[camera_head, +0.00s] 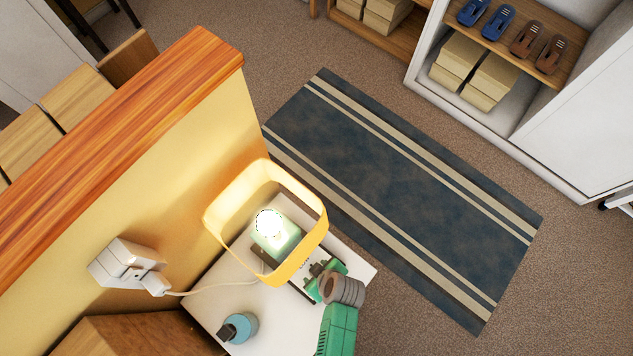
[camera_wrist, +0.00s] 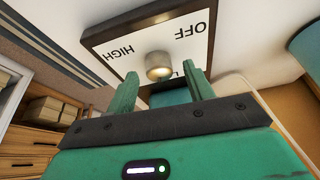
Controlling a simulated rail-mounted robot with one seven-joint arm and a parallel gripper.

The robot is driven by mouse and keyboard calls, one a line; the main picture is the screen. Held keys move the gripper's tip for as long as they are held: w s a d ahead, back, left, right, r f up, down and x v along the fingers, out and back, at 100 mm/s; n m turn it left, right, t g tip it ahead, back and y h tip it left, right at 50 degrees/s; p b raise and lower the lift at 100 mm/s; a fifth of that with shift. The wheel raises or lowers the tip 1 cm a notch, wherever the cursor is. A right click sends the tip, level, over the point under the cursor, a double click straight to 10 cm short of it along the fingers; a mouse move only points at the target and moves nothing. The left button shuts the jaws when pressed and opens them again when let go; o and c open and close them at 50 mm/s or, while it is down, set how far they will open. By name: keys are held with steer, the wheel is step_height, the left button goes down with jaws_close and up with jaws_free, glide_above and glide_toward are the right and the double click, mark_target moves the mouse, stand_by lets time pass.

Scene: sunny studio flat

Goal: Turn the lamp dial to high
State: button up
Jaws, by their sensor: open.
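The lamp (camera_head: 316,236) stands on a small white table, its bulb lit inside a yellow open-topped shade. In the wrist view, the dial plate (camera_wrist: 110,42) is white with a dark frame and reads HIGH and OFF; a third label is mostly hidden behind my finger. The round metallic dial knob (camera_wrist: 159,66) sticks out from the plate; no pointer mark on it is clear. My green gripper (camera_wrist: 163,82) is open, its fingers on either side of the knob, with gaps showing. In the head view, my gripper (camera_head: 324,274) is at the lamp's lower right, partly covering the plate.
A blue bottle (camera_head: 240,326) stands on the white table (camera_head: 208,303), left of my arm. A white cord runs to a wall plug (camera_head: 128,264) on the yellow partition. A blue striped rug (camera_head: 400,195) covers open floor on the right, before a shoe shelf (camera_head: 485,45).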

steer(key=shift+w+a+f, duration=0.15)
steer(key=shift+w+f, duration=0.05)
steer(key=shift+f, duration=0.3)
steer(key=c, duration=1)
steer(key=shift+o, duration=0.2)
